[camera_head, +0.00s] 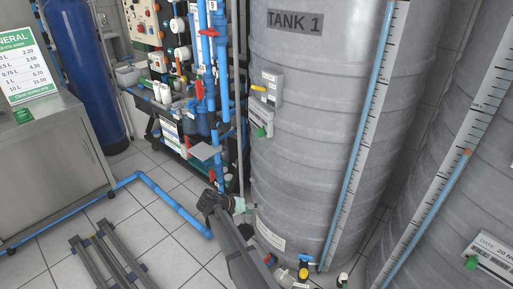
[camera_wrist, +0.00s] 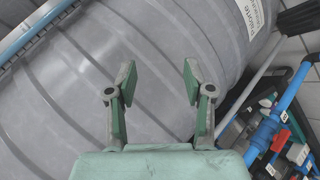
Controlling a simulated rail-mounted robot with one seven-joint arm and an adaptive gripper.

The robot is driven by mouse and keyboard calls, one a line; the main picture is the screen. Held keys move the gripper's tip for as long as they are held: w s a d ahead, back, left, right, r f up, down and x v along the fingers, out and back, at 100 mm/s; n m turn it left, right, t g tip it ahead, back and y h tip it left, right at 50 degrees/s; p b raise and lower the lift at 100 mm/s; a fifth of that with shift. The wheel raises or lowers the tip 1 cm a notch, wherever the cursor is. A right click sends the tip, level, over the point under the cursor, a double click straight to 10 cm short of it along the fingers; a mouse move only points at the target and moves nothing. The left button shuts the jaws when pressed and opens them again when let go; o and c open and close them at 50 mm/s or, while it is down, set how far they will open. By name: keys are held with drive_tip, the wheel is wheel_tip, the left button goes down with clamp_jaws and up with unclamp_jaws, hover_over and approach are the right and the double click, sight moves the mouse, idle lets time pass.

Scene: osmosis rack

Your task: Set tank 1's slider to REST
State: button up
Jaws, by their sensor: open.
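Tank 1 (camera_head: 300,75) is a grey ribbed cylinder with its name plate near the top. On its left side is a small grey plate with a yellow tab (camera_head: 258,88). Just below it is a pale plate with a green tab (camera_head: 261,132). The word REST and the slider's setting are too small to read. My gripper (camera_head: 240,205) is low beside the tank's left side, well below both plates. In the wrist view my gripper (camera_wrist: 158,82) is open and empty, facing the ribbed tank wall (camera_wrist: 155,40). Neither tabbed plate shows there.
Blue pipes and valves (camera_head: 222,70) stand close left of the tank. A blue floor pipe (camera_head: 170,200) runs to a steel cabinet (camera_head: 50,160). Metal rails (camera_head: 105,262) lie on the tiles. A second tank (camera_head: 450,200) stands right. Small valves (camera_head: 303,268) sit at Tank 1's foot.

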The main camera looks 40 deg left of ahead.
drive_tip(key=s+a+r+m+t, duration=0.1)
drive_tip(key=a+r+m+t, duration=0.35)
drive_tip(key=a+r, duration=1.3)
drive_tip(key=m+t+h, duration=0.3)
drive_tip(key=m, duration=0.4)
approach(257, 134)
drive_tip(key=shift+g, duration=0.25)
drive_tip(key=x, duration=0.3)
drive_tip(key=p+x, duration=0.1)
drive_tip(key=x, duration=0.2)
drive_tip(key=r+p+x, duration=0.1)
drive_tip(key=x, duration=0.2)
drive_tip(key=shift+w+d, duration=0.2)
drive_tip(key=shift+d, duration=0.05)
drive_tip(key=shift+f, duration=0.1)
clamp_jaws()
